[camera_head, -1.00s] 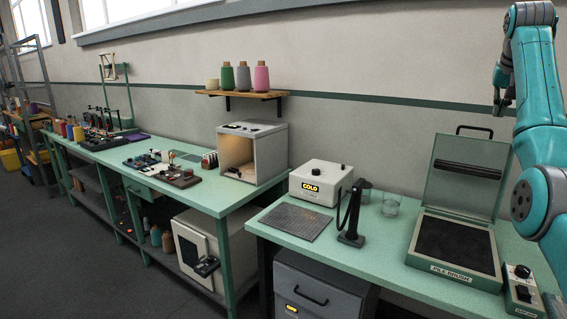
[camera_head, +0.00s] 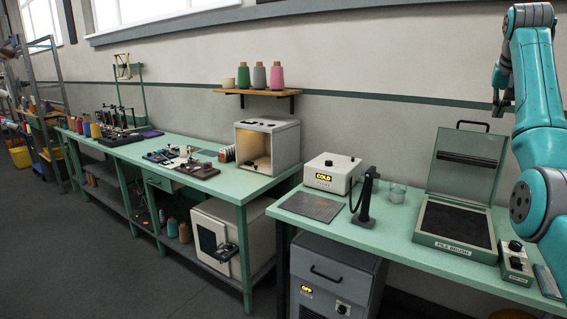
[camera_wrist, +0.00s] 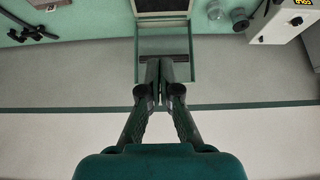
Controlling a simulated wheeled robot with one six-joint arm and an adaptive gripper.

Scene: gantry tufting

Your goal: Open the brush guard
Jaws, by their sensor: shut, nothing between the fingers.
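The pile brush box (camera_head: 472,253), a green case labelled PILE BRUSH, stands on the right bench in the head view with a dark pad (camera_head: 455,222) inside. Its green lid (camera_head: 462,178) stands raised at the back, with a dark handle on top and a dark bar across its inner face. The lid also shows in the wrist view (camera_wrist: 150,45), which looks upside down. My gripper (camera_wrist: 165,62) is shut and empty in the wrist view, its tips overlapping the lid in the picture; I cannot tell the distance. In the head view, my arm is at the right edge.
A small control box (camera_head: 514,264) with knobs sits right of the brush box. A white COLD unit (camera_head: 332,172), a black stand (camera_head: 364,200), a glass jar (camera_head: 397,193) and a grey mat (camera_head: 311,207) occupy the bench to the left. Floor at left is clear.

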